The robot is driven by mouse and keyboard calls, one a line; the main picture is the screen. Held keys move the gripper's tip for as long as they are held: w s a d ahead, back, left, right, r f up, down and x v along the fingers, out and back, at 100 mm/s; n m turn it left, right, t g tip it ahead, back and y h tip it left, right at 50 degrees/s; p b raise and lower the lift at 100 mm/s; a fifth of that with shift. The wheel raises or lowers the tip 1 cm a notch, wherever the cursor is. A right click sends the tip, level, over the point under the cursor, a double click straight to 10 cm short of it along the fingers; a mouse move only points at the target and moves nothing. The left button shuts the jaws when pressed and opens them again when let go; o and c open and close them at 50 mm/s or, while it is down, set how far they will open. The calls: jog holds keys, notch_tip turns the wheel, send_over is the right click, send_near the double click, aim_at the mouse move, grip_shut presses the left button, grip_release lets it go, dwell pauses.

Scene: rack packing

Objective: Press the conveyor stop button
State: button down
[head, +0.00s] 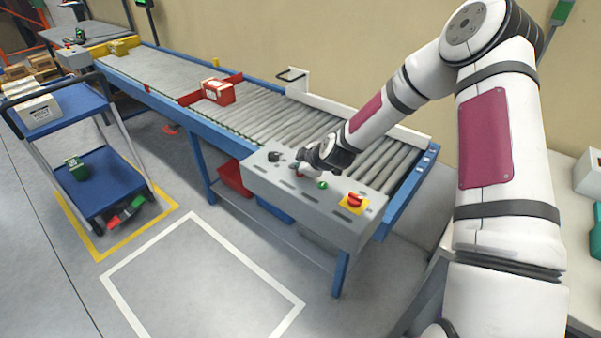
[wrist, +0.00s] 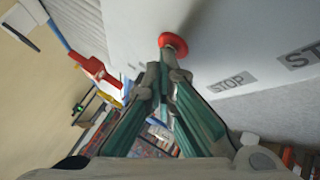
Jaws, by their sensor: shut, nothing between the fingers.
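The grey control panel (head: 262,182) sits at the near end of the conveyor. A red button (wrist: 173,42) with a round head stands out from the panel in the wrist view, and a "STOP" label (wrist: 232,83) is beside it. In the head view a bit of red (head: 300,173) shows by the fingertips, mostly hidden. My gripper (head: 296,166) is shut and empty, low over the panel. In the wrist view its fingertips (wrist: 165,68) are right at the edge of the red button; I cannot tell whether they touch it.
A green button (head: 322,185), a black knob (head: 273,156) and a red knob on a yellow plate (head: 354,203) are also on the panel. A red box (head: 218,92) lies on the conveyor rollers (head: 270,118). A blue cart (head: 70,105) stands at left.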

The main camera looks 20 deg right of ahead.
aim_at(298, 174)
jog(key=shift+r+p, duration=0.3)
jog(key=shift+r, duration=0.5)
jog(key=shift+r+p, duration=0.9)
jog(key=shift+r, duration=1.6)
jog(key=s+r+m+g+h, duration=0.3)
jog(key=s+r+m, duration=0.2)
jog(key=s+r, duration=1.55)
jog(key=s+r+m, duration=0.3)
jog(key=s, duration=0.8)
jog(key=s+r+m, duration=0.3)
jog(key=s+m, duration=0.1)
jog(key=s, duration=0.7)
jog(key=shift+s+d+r+m+g, duration=0.25)
jog(key=shift+s+d+m+g, duration=0.05)
jog(key=shift+s+d, duration=0.1)
